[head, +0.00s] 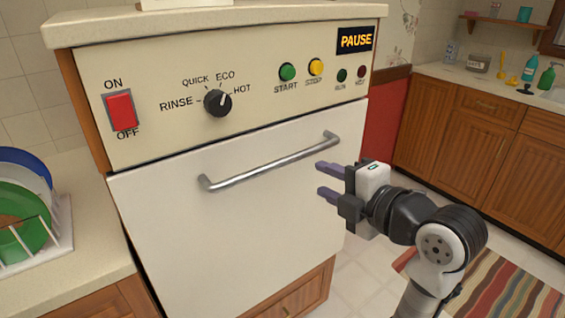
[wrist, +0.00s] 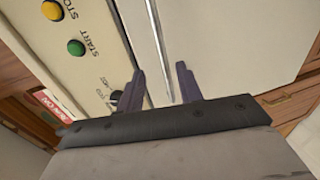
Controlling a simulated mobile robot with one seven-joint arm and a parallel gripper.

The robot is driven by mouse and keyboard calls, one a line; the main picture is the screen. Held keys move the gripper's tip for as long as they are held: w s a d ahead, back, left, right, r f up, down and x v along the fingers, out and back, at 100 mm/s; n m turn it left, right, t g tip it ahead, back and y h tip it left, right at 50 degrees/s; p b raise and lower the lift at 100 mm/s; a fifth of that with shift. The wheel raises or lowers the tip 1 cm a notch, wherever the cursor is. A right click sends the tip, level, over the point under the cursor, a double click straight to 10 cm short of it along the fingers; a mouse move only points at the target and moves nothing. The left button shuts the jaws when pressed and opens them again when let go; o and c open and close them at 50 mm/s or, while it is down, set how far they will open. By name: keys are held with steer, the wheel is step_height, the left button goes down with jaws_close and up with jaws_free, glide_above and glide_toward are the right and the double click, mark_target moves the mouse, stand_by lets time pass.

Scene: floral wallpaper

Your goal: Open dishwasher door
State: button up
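The dishwasher door (head: 230,235) is a white front panel, shut flush below the beige control panel (head: 150,80). A grey metal bar handle (head: 270,165) runs across its upper part. My gripper (head: 327,181) is open, with its two purple-grey fingers apart, near the right end of the handle. The head view shows no clear contact. In the wrist view, my gripper (wrist: 161,84) has a thin pale bar, apparently the handle (wrist: 161,50), between the lines of its fingers. I cannot tell how deep it lies.
A dish rack (head: 55,230) with plates stands on the left counter (head: 85,205). Wooden cabinets (head: 480,150) line the right side. A striped rug (head: 510,290) lies on the floor at lower right. Open floor shows right of the dishwasher.

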mark_target(287, 163)
steer(key=p+x, duration=0.3)
steer(key=x, duration=1)
steer(key=shift+w+a+f, duration=0.1)
steer(key=shift+w+a, duration=0.1)
jaws_close()
